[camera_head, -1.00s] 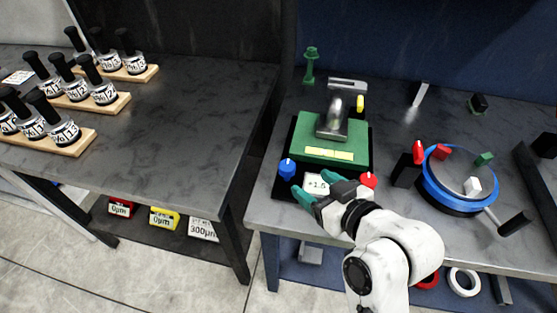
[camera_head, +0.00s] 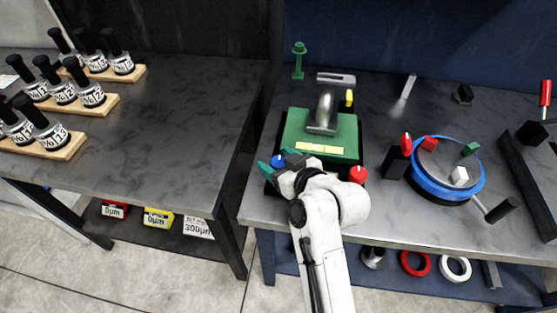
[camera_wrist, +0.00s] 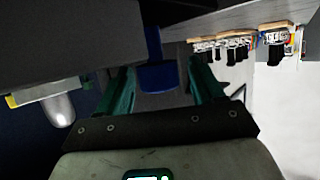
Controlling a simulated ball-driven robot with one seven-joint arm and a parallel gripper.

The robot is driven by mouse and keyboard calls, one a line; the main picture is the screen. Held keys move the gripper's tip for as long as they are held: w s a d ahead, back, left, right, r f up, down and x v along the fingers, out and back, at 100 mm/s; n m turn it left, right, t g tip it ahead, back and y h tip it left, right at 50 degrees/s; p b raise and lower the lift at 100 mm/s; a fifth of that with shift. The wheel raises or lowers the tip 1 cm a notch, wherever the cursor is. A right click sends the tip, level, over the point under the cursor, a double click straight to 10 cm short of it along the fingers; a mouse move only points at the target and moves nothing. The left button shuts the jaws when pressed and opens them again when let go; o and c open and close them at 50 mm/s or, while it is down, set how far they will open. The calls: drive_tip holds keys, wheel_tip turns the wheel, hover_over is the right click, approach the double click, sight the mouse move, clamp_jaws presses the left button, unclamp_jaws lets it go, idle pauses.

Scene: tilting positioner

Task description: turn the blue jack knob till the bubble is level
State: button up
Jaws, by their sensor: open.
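The blue jack knob (camera_head: 278,161) stands at the front left corner of the green tilting plate (camera_head: 345,127). My gripper (camera_head: 271,165) is at this knob with its green fingers open. In the wrist view the blue knob (camera_wrist: 158,76) shows between the two spread fingers, with gaps on both sides; I cannot tell whether either finger touches it. A yellow level strip (camera_head: 320,149) lies on the front of the green plate; its bubble is too small to read. My wrist hides the front middle of the device.
A red knob (camera_head: 357,174) stands at the device's front right, close to my arm. A blue-rimmed round table (camera_head: 478,186) with small blocks is to the right. A metal post (camera_head: 325,105) rises from the plate. Another bench (camera_head: 150,150) with black-handled weights is left.

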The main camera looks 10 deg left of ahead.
drive_tip(key=c, duration=1)
drive_tip(key=shift+o, duration=0.2)
drive_tip(key=shift+m+t+h, duration=0.3)
drive_tip(key=shift+h, duration=0.1)
drive_tip(key=shift+f+m+t+h, duration=0.1)
drive_tip(key=shift+m+t+h, duration=0.4)
drive_tip(key=shift+m+h, duration=0.3)
drive_tip(key=m+h+b, duration=0.1)
drive_tip(key=b, duration=0.1)
drive_tip(key=m+t+h+b, duration=0.1)
drive_tip(key=m+h, duration=0.1)
drive_tip(key=shift+f+t+b, duration=0.25)
drive_tip(key=shift+t+b, duration=0.05)
drive_tip(key=shift+b, duration=0.05)
drive_tip(key=m+h+b, duration=0.2)
drive_tip(key=b, duration=0.2)
drive_tip(key=shift+m+t+h, duration=0.3)
drive_tip(key=shift+h, duration=0.1)
drive_tip(key=m+h+b, duration=0.2)
drive_tip(key=h+b, duration=0.1)
drive_tip(key=m+h+b, duration=0.1)
drive_tip(key=m+b, duration=0.1)
drive_tip(key=shift+r+h, duration=0.3)
drive_tip(key=shift+g+b, duration=0.4)
